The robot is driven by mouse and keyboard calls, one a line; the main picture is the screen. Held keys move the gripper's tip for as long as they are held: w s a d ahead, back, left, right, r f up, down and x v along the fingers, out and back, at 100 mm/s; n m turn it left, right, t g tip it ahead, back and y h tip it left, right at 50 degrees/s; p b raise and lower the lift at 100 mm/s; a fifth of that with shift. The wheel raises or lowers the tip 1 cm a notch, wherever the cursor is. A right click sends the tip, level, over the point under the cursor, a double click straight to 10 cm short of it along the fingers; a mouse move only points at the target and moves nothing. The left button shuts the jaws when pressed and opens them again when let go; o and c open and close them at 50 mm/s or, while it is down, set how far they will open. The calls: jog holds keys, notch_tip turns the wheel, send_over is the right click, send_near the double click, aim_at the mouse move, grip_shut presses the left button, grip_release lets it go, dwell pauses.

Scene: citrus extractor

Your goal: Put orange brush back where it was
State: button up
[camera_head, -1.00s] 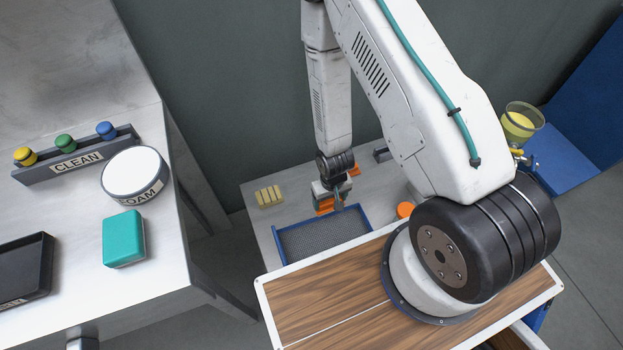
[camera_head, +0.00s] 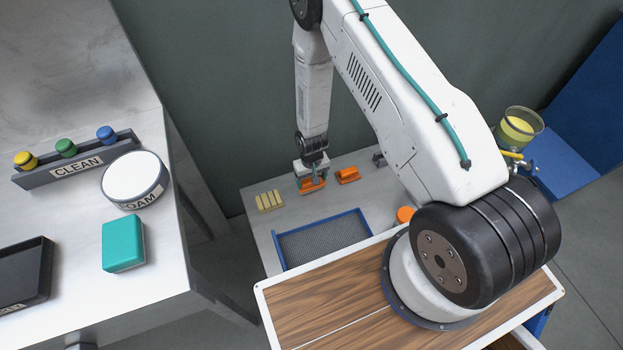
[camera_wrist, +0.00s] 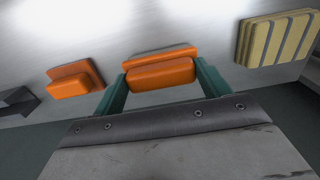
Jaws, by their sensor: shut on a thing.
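My gripper (camera_head: 311,184) is over the far part of the low metal table (camera_head: 371,194), between the yellow bars and a second orange piece. It is shut on an orange brush (camera_head: 313,188). In the wrist view the orange brush (camera_wrist: 160,75) sits between the two teal fingers (camera_wrist: 161,88), lying crosswise, with a thinner orange strip along its far side. I cannot tell whether it touches the table. The second orange piece (camera_head: 347,175), of similar shape, lies apart on the table; it also shows in the wrist view (camera_wrist: 75,80).
Yellow bars (camera_head: 269,200) lie left of my gripper. A blue-rimmed mesh tray (camera_head: 276,245) is in front. A small dark object (camera_head: 379,159) and an orange round thing (camera_head: 405,214) are to the right. The wall is close behind.

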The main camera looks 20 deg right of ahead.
jog(key=shift+f, duration=0.1)
jog(key=o, duration=1.2)
